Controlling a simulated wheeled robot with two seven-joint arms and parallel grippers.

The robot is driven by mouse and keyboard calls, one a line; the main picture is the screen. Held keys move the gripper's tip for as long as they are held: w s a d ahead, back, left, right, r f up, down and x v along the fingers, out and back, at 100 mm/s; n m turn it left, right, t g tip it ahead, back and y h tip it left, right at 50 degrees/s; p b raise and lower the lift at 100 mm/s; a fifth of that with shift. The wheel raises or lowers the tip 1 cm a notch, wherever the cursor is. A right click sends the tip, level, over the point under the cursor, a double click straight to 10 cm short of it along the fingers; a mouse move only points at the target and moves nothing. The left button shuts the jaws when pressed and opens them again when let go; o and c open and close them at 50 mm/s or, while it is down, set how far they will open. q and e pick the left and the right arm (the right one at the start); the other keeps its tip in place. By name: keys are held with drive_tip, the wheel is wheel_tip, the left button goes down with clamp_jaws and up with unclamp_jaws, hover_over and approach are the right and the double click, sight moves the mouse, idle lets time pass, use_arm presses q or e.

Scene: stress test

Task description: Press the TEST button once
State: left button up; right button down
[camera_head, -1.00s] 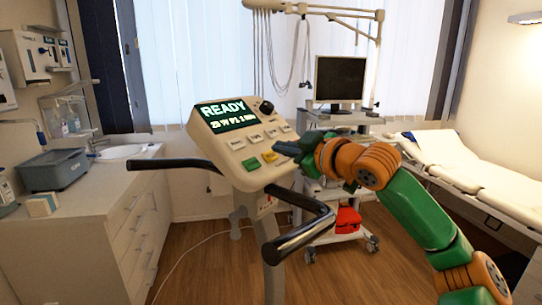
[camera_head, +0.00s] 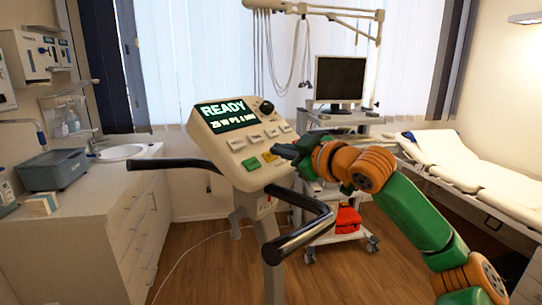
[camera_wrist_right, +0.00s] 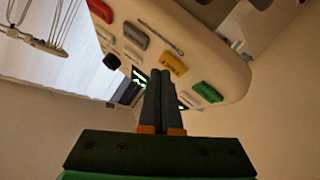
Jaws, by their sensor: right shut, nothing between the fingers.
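A cream control console (camera_head: 232,150) stands tilted on a post, its screen (camera_head: 228,115) reading READY. Below the screen are several grey buttons (camera_head: 253,138), a green button (camera_head: 251,163) and a yellow button (camera_head: 270,157). The button labels are too small to read, so I cannot tell which is TEST. The right wrist view shows the yellow button (camera_wrist_right: 173,64), the green button (camera_wrist_right: 207,91), a grey button (camera_wrist_right: 135,35) and a red button (camera_wrist_right: 100,10). My right gripper (camera_head: 281,150) is shut and empty, close to the console's right side; contact cannot be told. My left gripper is out of view.
A black knob (camera_head: 266,107) sits at the console's upper right. Black handlebars (camera_head: 305,233) curve around the console, below my right gripper. A trolley with a monitor (camera_head: 340,80) stands behind. A counter (camera_head: 95,205) is at left, a bed (camera_head: 470,170) at right.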

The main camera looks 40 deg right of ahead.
drive_tip(key=shift+w+a+f, duration=0.1)
drive_tip(key=shift+w+f, duration=0.1)
drive_tip(key=shift+f, duration=0.1)
idle(0.6)
drive_tip(key=shift+s+r, duration=0.4)
drive_tip(key=shift+r, duration=0.2)
drive_tip(key=shift+s+d+r+p, duration=0.25)
drive_tip(key=shift+s+r, duration=0.5)
drive_tip(key=shift+r, duration=0.25)
drive_tip(key=shift+s+d+r+p, duration=0.2)
drive_tip(key=shift+s+r, duration=0.55)
drive_tip(key=shift+r, duration=0.25)
drive_tip(key=shift+r, duration=0.1)
